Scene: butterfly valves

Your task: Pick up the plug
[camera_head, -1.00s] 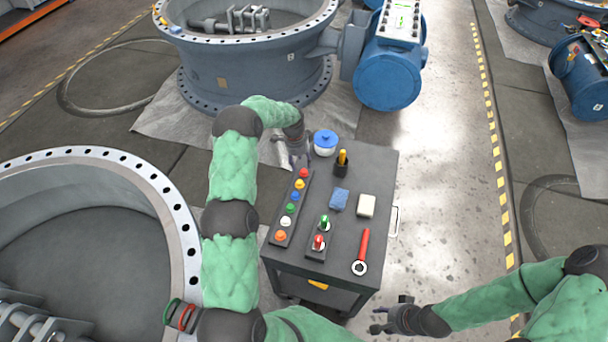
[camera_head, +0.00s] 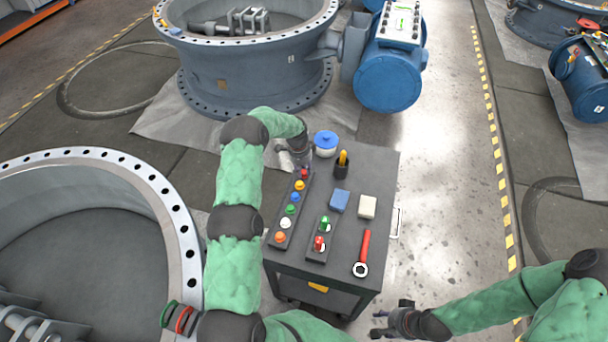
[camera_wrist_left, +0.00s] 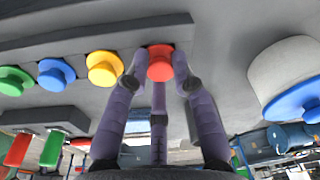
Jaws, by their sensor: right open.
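The plugs are several coloured round-headed pieces in a dark strip (camera_head: 279,240) on the cart's left side. The red plug (camera_head: 304,174) is at the strip's far end; it also shows in the left wrist view (camera_wrist_left: 160,64). My left gripper (camera_head: 302,160) is at this red plug, with its purple fingers on both sides of the head and a third finger in front. Whether the fingers press on it is unclear. Yellow (camera_wrist_left: 103,69), blue (camera_wrist_left: 56,74) and green (camera_wrist_left: 14,80) plugs stand beside it. My right gripper (camera_head: 380,323) is open and empty, off the cart's front right.
The dark cart top (camera_head: 375,155) also holds a white pot with a blue lid (camera_head: 326,144), a cup with a yellow item (camera_head: 342,165), a blue sponge (camera_head: 340,201), a white block (camera_head: 367,207), a red-handled wrench (camera_head: 363,252) and a second holder (camera_head: 318,246).

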